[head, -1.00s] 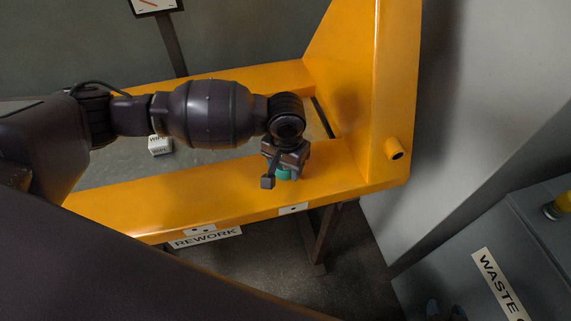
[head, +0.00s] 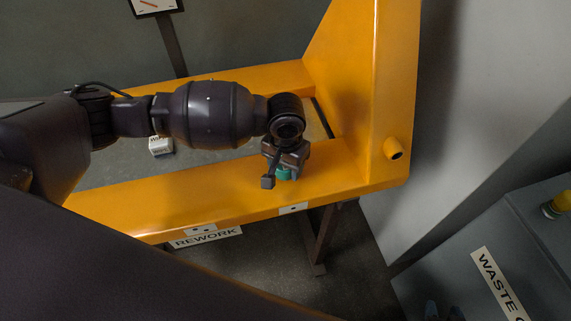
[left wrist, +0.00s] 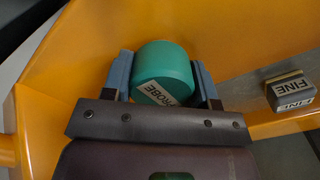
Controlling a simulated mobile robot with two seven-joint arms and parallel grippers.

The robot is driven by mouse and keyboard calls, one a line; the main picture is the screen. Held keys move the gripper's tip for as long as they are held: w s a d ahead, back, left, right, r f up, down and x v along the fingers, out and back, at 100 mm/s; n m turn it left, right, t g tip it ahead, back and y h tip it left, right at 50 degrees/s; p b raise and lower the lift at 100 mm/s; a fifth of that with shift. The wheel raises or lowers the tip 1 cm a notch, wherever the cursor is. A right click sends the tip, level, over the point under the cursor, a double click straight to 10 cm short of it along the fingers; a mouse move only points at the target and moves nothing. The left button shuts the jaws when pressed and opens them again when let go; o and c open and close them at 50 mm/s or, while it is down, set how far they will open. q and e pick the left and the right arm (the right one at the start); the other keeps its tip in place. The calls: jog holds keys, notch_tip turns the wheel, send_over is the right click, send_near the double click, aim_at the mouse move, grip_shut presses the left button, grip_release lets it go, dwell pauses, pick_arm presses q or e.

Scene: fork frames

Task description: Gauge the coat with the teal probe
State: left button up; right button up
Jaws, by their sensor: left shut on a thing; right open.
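The teal probe (head: 284,173) is a short cylinder and shows below my left gripper (head: 285,170) in the head view. The left wrist view shows the probe (left wrist: 163,72) with a white PROBE label, between the two blue-grey fingers of my left gripper (left wrist: 163,80), which is shut on it. The orange coat covers the fork frame (head: 225,195). The probe is over its front beam, near the upright; its far end is hidden, so I cannot tell whether it touches the coat. My right gripper (head: 443,312) is open; only its fingertips show at the bottom edge.
A white box (head: 161,146) lies on the grey surface behind the front beam. The left wrist view shows a grey block labelled FINE (left wrist: 292,92). A REWORK sign (head: 206,238) is below the beam. A grey waste bin (head: 530,250) stands at right.

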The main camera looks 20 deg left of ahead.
pick_arm(q)
jog(key=shift+f, duration=0.1)
pick_arm(e)
jog(key=shift+w+r, duration=0.35)
jog(key=shift+s, duration=0.15)
pick_arm(q)
jog(key=shift+s, duration=0.1)
pick_arm(e)
jog(key=shift+s+f, duration=0.25)
jog(key=shift+s, duration=0.05)
pick_arm(q)
jog(key=shift+f, duration=0.1)
pick_arm(e)
jog(key=shift+w+r, duration=0.15)
jog(key=shift+w, duration=0.15)
jog(key=shift+w+r, duration=0.15)
